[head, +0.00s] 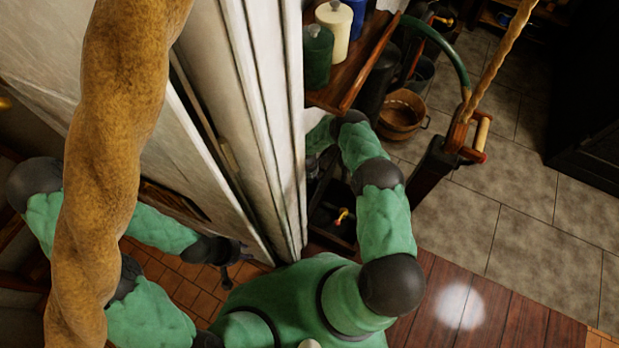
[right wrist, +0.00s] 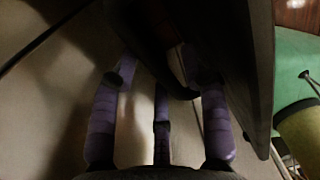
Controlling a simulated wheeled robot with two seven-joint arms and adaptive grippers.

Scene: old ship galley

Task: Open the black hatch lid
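In the right wrist view a dark panel (right wrist: 245,60), which may be the black hatch lid, stands close along the right side. Its whole outline is not shown. My right gripper (right wrist: 165,78) has its purple fingers spread beside the panel, with a dark edge across their tips; I cannot tell whether they touch it. In the head view my right arm reaches past the white wall edge, under the shelf, and its gripper is hidden. My left gripper (head: 230,268) hangs with fingers apart and empty beside the white wall, above the tiles.
A white panelled wall (head: 270,120) stands between my arms. A wooden shelf (head: 350,75) with canisters is above my right forearm. A wooden bucket (head: 402,114) and a post with thick rope (head: 497,60) stand beyond.

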